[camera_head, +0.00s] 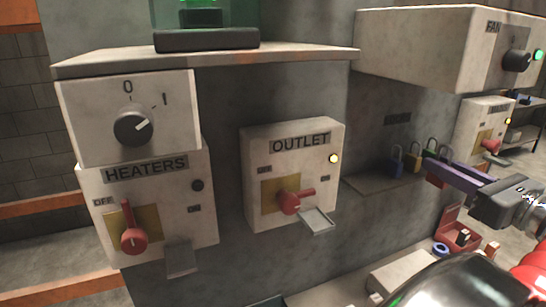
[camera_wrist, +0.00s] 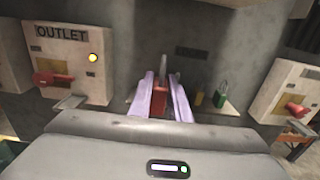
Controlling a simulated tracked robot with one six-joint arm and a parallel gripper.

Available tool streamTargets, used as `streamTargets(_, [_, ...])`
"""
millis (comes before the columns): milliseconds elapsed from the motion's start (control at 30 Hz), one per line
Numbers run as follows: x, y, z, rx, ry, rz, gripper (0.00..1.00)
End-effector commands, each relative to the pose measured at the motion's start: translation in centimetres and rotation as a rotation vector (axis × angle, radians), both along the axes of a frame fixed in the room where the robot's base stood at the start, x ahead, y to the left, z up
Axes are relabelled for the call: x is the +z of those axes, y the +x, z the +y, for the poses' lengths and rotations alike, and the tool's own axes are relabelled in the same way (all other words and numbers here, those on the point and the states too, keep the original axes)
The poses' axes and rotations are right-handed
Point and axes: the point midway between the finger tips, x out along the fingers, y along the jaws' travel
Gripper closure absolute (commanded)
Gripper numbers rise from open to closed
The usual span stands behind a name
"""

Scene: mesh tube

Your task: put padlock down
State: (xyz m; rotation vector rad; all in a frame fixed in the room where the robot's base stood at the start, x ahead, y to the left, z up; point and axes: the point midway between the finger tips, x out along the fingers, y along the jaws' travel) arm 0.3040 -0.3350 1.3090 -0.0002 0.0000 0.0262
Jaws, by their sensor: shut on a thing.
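My gripper (camera_wrist: 160,88) with its purple fingers is shut on a red padlock (camera_wrist: 159,103), whose metal shackle points up between them. In the head view my gripper (camera_head: 433,168) is at the right end of the small wall shelf (camera_head: 375,183). A blue padlock (camera_head: 397,160) and a yellow padlock (camera_head: 413,163) stand on the shelf, with a green padlock (camera_head: 431,148) behind the fingers. In the wrist view a yellow padlock (camera_wrist: 198,97) and a green padlock (camera_wrist: 221,94) are right of the fingers. I cannot tell whether the red padlock touches the shelf.
The OUTLET box (camera_head: 292,172) with a red handle is left of the shelf. The HEATERS box (camera_head: 150,200) is further left. The FAN box (camera_head: 440,45) juts out above the shelf. Another switch box (camera_wrist: 290,92) is to the right in the wrist view.

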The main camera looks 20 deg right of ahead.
Motion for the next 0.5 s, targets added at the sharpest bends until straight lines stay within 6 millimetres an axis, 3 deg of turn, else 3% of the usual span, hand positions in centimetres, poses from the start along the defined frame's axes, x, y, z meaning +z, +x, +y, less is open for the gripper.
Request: streamTargets(500, [0.0,7.5,0.4,0.006,0.000,0.000,1.00])
